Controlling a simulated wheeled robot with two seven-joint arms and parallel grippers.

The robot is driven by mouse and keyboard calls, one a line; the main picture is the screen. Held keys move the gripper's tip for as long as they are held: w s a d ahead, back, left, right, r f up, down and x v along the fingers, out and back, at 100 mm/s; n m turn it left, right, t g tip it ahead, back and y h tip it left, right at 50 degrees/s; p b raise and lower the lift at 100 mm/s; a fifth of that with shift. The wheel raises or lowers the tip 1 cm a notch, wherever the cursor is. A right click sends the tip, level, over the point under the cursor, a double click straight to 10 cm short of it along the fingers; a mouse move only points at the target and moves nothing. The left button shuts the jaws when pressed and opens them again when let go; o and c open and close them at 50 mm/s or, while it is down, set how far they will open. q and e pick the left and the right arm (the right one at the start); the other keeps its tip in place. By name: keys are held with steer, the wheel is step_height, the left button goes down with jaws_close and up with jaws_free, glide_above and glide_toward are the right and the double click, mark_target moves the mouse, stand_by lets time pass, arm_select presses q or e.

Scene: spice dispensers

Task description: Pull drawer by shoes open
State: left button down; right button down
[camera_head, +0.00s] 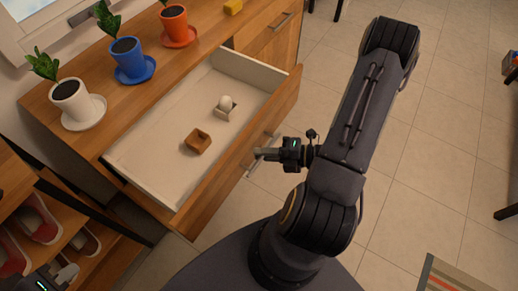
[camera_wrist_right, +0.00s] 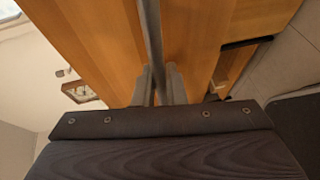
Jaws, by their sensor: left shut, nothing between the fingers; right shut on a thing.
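The wooden drawer (camera_head: 190,140) nearest the shoe rack is pulled well out of the cabinet, and its pale inside shows. A small wooden box (camera_head: 198,141) and a small holder with a white round thing (camera_head: 226,104) lie in it. My right gripper (camera_head: 262,153) is at the drawer's front and shut on the metal handle (camera_head: 252,169). In the right wrist view the handle bar (camera_wrist_right: 151,35) runs between the fingers of my right gripper (camera_wrist_right: 162,82). My left gripper (camera_head: 66,275) is shut and empty at the lower left, partly cut off by the frame.
Three potted plants, white (camera_head: 72,101), blue (camera_head: 128,60) and red (camera_head: 175,25), stand on the cabinet top (camera_head: 90,140). A yellow block (camera_head: 233,6) is behind them. Shoes (camera_head: 38,222) sit on the rack at left. The tiled floor (camera_head: 430,150) to the right is mostly clear.

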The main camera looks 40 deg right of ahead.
steer(key=c, duration=1.5)
jaws_free()
steer(key=shift+d, duration=0.1)
steer(key=v, duration=0.7)
steer(key=shift+s+d+p, duration=0.2)
steer(key=shift+s+p, duration=0.05)
steer(key=shift+p, duration=0.1)
steer(key=shift+r, duration=0.15)
